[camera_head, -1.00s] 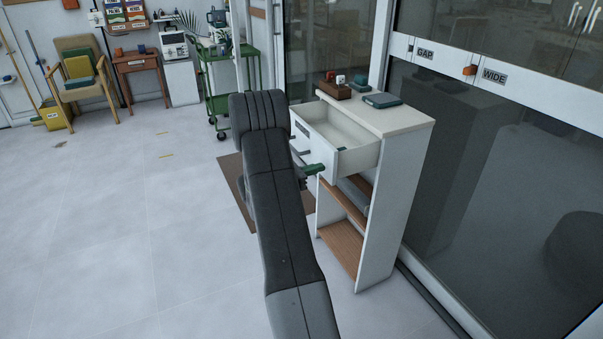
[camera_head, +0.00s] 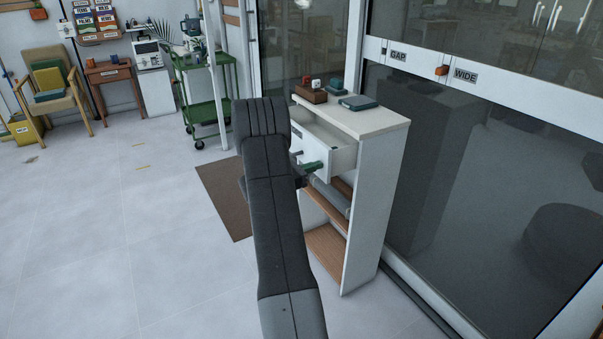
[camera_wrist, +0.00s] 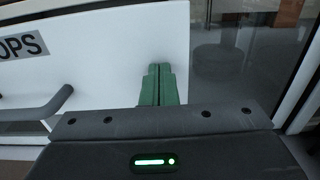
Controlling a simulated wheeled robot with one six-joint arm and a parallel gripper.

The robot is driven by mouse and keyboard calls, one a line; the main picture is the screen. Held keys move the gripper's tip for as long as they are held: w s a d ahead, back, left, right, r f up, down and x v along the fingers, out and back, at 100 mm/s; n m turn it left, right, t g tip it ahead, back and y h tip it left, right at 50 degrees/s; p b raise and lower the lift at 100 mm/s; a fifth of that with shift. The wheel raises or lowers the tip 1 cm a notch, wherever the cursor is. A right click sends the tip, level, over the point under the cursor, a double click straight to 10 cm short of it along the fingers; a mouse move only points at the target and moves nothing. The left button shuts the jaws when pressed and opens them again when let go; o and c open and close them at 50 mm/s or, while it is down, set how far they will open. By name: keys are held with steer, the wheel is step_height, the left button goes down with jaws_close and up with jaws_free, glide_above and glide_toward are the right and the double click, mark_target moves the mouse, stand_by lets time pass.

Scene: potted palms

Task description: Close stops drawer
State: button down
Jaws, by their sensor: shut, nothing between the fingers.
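The stops drawer (camera_head: 316,153) is the white top drawer of a narrow white cabinet (camera_head: 375,190). It stands partly open, with some of its inside showing behind its front. In the wrist view its white front (camera_wrist: 110,50) fills the left, with a label ending in "OPS" (camera_wrist: 22,46) and a grey bar handle (camera_wrist: 40,110). My gripper (camera_head: 313,167) is at the right part of the drawer front. Its green fingers (camera_wrist: 159,82) are shut together, empty, to the right of the handle. The tips appear to meet the front; exact contact is hard to tell.
A small wooden box (camera_head: 311,95) and a dark flat book-like item (camera_head: 358,102) lie on the cabinet top. Wooden shelves (camera_head: 326,240) are below the drawer. Glass sliding doors (camera_head: 480,180) stand to the right. The floor to the left is open, with a brown mat (camera_head: 222,195).

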mark_target(343, 157)
steer(key=b+x, duration=0.1)
steer(key=x, duration=0.9)
steer(key=shift+d+f+b, duration=0.1)
steer(key=shift+b, duration=0.25)
steer(key=shift+w+d, duration=0.4)
steer(key=shift+d, duration=0.1)
steer(key=shift+r, duration=0.35)
steer(key=shift+a, duration=0.15)
steer(key=v, duration=1.4)
steer(key=shift+f, duration=0.25)
steer(key=x, duration=1.4)
